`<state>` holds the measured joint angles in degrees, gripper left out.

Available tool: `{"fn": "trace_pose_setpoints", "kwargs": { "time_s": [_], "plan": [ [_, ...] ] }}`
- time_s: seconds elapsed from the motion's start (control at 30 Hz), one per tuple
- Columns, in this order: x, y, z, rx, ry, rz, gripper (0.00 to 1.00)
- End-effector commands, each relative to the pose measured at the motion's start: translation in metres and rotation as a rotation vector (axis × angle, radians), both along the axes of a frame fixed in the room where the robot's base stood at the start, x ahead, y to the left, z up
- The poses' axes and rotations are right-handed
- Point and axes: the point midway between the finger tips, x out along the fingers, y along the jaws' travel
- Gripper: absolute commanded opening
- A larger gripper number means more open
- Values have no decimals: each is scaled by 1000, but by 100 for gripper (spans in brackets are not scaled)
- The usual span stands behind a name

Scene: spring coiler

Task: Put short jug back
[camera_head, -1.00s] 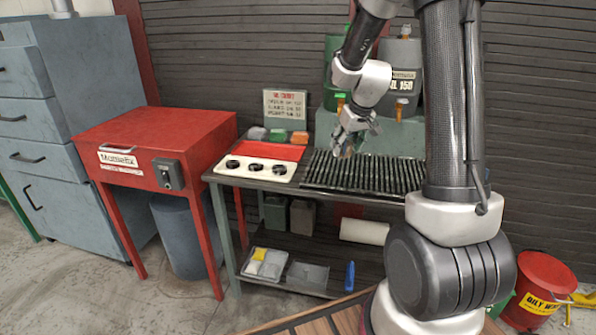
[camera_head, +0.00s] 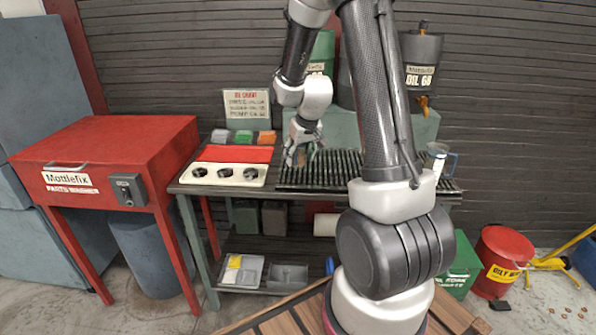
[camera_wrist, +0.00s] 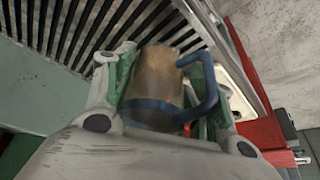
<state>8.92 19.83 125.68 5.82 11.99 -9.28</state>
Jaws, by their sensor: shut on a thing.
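My gripper (camera_wrist: 166,88) is shut on a short jug (camera_wrist: 153,80) with a brown-looking body and a blue rim and handle. The jug sits between the green-padded fingers in the wrist view, its handle towards the right. In the head view my gripper (camera_head: 301,158) is over the left part of the black slatted grate (camera_head: 335,182) on the bench; the held jug is mostly hidden there. Whether the jug touches the grate is not clear. Another jug (camera_head: 438,158), clear with a blue handle, stands at the grate's right end, partly behind my arm.
Left of the grate lie a white tray (camera_head: 191,180) with three dark round holes, a red mat (camera_head: 236,154) and small coloured blocks. A sign (camera_head: 247,104) and oil drums stand behind. A red parts washer (camera_head: 110,150) is at left, a red bin (camera_head: 503,255) at right.

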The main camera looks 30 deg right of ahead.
Motion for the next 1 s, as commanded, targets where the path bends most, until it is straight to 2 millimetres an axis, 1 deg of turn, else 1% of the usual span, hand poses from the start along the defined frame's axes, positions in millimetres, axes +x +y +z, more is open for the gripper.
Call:
{"fn": "trace_pose_setpoints", "kwargs": {
  "time_s": [0.03,0.17,0.3,0.4,0.77,0.8,0.9,1.0],
  "plan": [
    [0,0,-8,1,2,-1,23],
    [0,0,-20,1,1,0,23],
    [0,0,-42,2,1,-1,23],
    [0,0,-51,0,0,0,23],
    [0,0,-55,0,-1,0,23],
    [0,0,-55,0,-1,0,60],
    [0,0,-55,0,-1,0,78],
    [0,0,-55,0,-1,0,78]
  ]
}}
